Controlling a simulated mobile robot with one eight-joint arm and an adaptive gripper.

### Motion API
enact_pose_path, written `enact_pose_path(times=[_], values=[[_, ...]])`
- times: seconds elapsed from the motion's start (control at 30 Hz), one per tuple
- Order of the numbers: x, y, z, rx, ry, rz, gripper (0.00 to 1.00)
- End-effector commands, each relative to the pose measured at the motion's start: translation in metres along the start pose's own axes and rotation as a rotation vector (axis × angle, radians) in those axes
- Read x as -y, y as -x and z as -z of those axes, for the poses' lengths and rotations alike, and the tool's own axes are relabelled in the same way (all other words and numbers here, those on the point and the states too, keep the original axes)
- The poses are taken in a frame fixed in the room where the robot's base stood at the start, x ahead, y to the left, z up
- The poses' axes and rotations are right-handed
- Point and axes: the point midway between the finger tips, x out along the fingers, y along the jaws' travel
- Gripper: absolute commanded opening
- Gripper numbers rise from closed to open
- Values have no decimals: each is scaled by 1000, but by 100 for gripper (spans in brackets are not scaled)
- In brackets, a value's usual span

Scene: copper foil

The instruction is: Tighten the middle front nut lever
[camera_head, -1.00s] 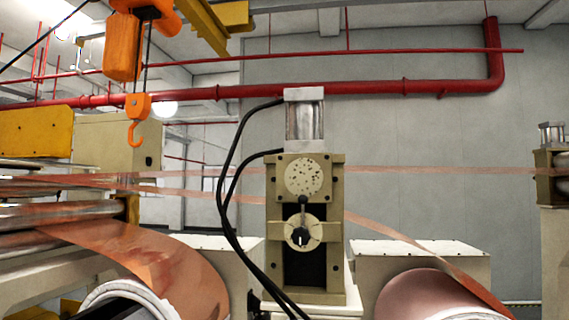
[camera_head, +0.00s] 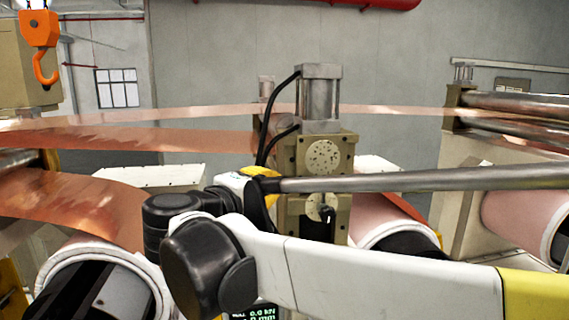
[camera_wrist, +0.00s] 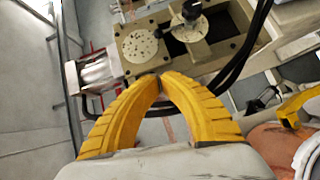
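The lever (camera_head: 328,214) is a small dark handle on the lower round disc of the beige roller stand, partly behind my arm in the head view. In the wrist view the black lever (camera_wrist: 191,10) and its disc (camera_wrist: 188,27) show near the top. A speckled round plate (camera_wrist: 140,46) sits beside it. My gripper (camera_wrist: 162,80) has two yellow ribbed fingers curving together, their tips meeting with nothing visible between them. The tips appear below the stand's front in the wrist view and apart from the lever. In the head view, a yellow bit of the gripper (camera_head: 262,178) shows left of the stand.
The stand carries a metal cylinder (camera_head: 318,90) and black hoses (camera_head: 268,120). Copper foil (camera_head: 130,138) runs left of it and past it. Copper rolls sit at left (camera_head: 100,275) and right (camera_head: 395,225). An orange hook (camera_head: 45,65) hangs at upper left.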

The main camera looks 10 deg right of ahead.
Motion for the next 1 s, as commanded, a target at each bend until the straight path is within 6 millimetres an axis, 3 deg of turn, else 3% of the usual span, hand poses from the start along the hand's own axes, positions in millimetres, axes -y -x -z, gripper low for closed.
enact_pose_path(times=[0.33, 0.47, 0.93, 1.0], values=[[0, -1, 1, -1, 0, -2, 0], [-1, -9, 1, 0, 0, -2, 0], [-3, -102, 0, 3, 0, -2, 0], [-3, -110, -9, 3, 0, -2, 0]])
